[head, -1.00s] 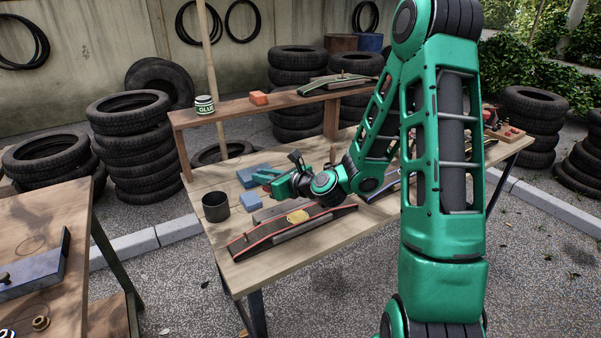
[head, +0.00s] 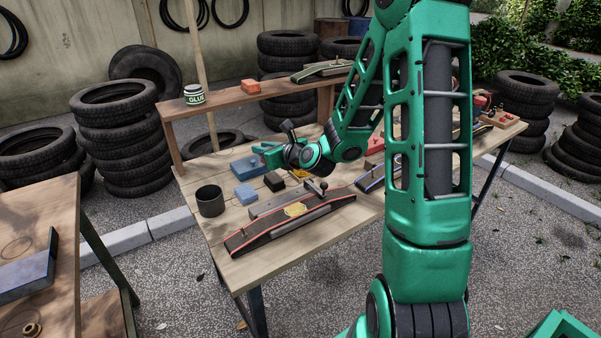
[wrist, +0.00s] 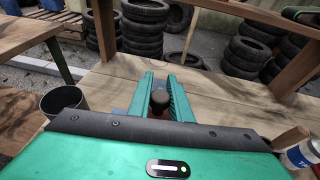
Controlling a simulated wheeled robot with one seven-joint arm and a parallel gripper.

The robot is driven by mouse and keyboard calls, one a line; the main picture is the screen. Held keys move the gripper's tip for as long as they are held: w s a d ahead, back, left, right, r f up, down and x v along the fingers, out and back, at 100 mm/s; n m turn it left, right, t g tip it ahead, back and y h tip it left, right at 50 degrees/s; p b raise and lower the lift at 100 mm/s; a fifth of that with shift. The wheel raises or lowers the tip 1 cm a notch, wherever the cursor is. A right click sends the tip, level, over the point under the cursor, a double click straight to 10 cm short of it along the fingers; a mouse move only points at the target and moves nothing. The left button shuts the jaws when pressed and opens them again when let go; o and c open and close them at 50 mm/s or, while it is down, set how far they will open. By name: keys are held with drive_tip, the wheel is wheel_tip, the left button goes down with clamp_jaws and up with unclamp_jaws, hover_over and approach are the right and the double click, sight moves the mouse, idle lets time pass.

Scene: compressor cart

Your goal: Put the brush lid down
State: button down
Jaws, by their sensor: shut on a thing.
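My gripper (head: 262,153) is over the back left part of the work table, beside the larger blue block. In the wrist view its two green fingers (wrist: 160,98) are closed around a dark round knob, which I take to be the brush lid (wrist: 159,101). Most of the lid is hidden by the fingers, and I cannot tell whether it touches the table. The glue jar (head: 194,94) stands upright on the raised shelf, left of and above my gripper.
A dark cup (head: 210,201) stands at the table's (head: 240,265) left edge. Blue blocks (head: 246,194), small dark blocks (head: 274,181) and a long red-edged piece (head: 290,220) lie nearby. An orange block (head: 249,87) is on the shelf (head: 222,105). Bare wood shows ahead in the wrist view.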

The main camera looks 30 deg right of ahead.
drive_tip(key=w+d+r+m+h, duration=0.1)
drive_tip(key=d+r, duration=0.2)
drive_tip(key=shift+t, duration=0.3)
drive_tip(key=shift+w+d+f, duration=0.45)
drive_tip(key=shift+d+f, duration=1.4)
drive_tip(key=shift+d, duration=0.05)
drive_tip(key=shift+w+d+f, duration=0.5)
drive_tip(key=shift+d+f, duration=1.3)
drive_tip(key=shift+d, duration=0.1)
drive_tip(key=shift+w+d+f, duration=0.45)
drive_tip(key=shift+d+f, duration=1.4)
drive_tip(key=shift+d, duration=0.05)
drive_tip(key=c, duration=1.6)
unclamp_jaws()
drive_tip(key=v, duration=1.2)
drive_tip(key=shift+a, duration=0.2)
